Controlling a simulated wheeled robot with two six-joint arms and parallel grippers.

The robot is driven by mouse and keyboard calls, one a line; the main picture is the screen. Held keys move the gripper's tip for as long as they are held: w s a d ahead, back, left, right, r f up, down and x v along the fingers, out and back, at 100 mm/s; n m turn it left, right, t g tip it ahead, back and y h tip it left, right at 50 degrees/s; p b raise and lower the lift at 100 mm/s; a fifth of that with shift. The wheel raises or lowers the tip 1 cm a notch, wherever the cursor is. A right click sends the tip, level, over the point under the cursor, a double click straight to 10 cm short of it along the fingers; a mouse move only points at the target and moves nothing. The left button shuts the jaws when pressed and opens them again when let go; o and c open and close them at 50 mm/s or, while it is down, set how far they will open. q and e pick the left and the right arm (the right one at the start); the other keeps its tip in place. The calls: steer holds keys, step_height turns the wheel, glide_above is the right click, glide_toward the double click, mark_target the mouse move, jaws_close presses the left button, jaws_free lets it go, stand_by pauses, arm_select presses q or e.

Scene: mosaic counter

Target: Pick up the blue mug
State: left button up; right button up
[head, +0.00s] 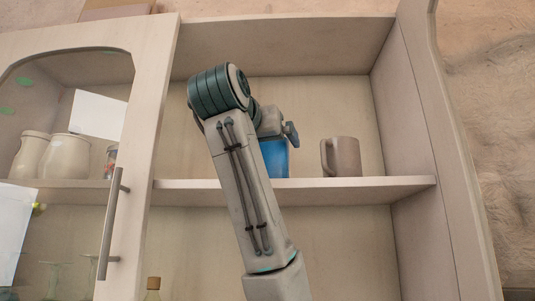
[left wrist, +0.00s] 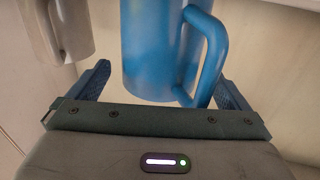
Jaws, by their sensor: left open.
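The blue mug (head: 275,160) stands on the cabinet's middle shelf, partly hidden behind my left arm in the head view. In the left wrist view the blue mug (left wrist: 158,50) fills the upper middle, with its handle toward the right finger. My left gripper (left wrist: 165,85) is open, with one finger on each side of the mug's near part. I cannot tell whether either finger touches it. In the head view my left gripper (head: 284,131) is mostly hidden by its own arm. My right gripper is in neither view.
A grey-brown mug (head: 341,157) stands right of the blue mug on the shelf (head: 330,190); it also shows in the left wrist view (left wrist: 58,28). A cabinet door with a handle (head: 110,223) is at left, with cream jars (head: 66,157) behind its glass.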

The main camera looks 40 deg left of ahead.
arm_select(q)
steer(key=shift+w+a, duration=0.15)
steer(key=shift+w, duration=0.05)
steer(key=shift+s+d+r, duration=0.1)
steer(key=shift+s+d, duration=0.15)
steer(key=shift+s, duration=0.1)
steer(key=shift+c, duration=0.2)
steer(key=shift+w, duration=0.1)
steer(key=c, duration=1.2)
steer(key=shift+r, duration=0.15)
steer(key=shift+w+a+r+b, duration=0.1)
steer(key=shift+a+r+b, duration=0.05)
steer(key=shift+r+b, duration=0.3)
steer(key=s+d+r+b, duration=0.1)
steer(key=s+r+b, duration=0.1)
steer(key=s+b, duration=0.3)
steer(key=s+d+r+b, duration=0.1)
steer(key=s+b, duration=0.4)
steer(key=s, duration=0.6)
steer(key=shift+d+r, duration=0.35)
steer(key=shift+r, duration=0.05)
